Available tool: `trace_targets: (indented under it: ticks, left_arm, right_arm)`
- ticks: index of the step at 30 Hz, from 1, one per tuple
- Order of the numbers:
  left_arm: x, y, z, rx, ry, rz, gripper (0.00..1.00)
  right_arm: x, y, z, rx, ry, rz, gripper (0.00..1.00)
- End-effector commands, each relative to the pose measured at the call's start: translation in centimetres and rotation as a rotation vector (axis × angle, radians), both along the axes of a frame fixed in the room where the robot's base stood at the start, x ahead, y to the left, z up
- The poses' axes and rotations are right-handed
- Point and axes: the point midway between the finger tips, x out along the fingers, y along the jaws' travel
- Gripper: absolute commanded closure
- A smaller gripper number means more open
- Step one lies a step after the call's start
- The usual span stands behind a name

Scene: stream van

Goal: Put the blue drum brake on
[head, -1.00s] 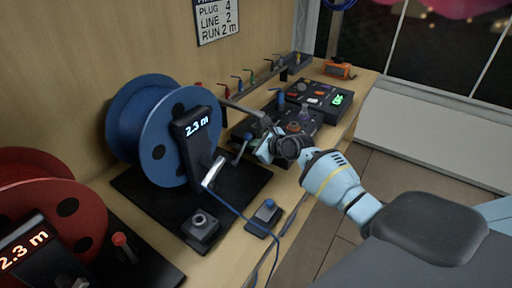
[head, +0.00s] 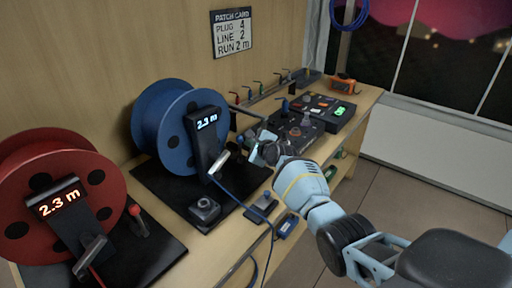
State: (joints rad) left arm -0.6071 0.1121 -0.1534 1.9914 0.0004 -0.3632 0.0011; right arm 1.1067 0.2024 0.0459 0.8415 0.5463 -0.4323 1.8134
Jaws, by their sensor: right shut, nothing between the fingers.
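The blue drum (head: 166,128) stands on a black base on the bench, with a display reading 2.3 m (head: 207,122). A small lever with a bluish knob (head: 240,141) rises at the right of the drum's base and looks like its brake; my gripper is close beside it and partly crowds it. My right gripper (head: 257,143) is shut and empty, its fingers pointing left towards that lever. I cannot tell whether they touch it. My left gripper is not in view.
A red drum (head: 60,195) with a red-knobbed lever (head: 136,210) stands at left. A blue line hangs over the bench edge. A control panel (head: 325,108) lies behind my gripper.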

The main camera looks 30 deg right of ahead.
Motion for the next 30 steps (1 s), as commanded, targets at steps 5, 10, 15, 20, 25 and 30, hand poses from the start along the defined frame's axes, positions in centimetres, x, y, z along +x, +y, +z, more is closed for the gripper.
trace_targets:
  ticks: [5,10,15,20,25,30]
  left_arm:
    - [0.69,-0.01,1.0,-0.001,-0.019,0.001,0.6]
    - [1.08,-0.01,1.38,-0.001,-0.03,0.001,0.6]
    - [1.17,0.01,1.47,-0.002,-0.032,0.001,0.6]
    - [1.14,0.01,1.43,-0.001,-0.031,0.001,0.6]
    - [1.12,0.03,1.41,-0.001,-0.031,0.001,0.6]
    - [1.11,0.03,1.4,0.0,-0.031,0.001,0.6]
  right_arm:
    - [-0.1,0.71,0.66,-0.101,-0.047,0.0,1.0]
    - [-0.28,0.98,0.58,-0.167,-0.071,-0.002,1.0]
    - [-0.37,1.16,0.49,-0.2,-0.084,-0.001,1.0]
    - [-0.39,1.2,0.47,-0.211,-0.089,-0.001,1.0]
    - [-0.4,1.22,0.43,-0.212,-0.089,-0.001,1.0]
    - [-0.39,1.23,0.42,-0.211,-0.088,-0.001,1.0]
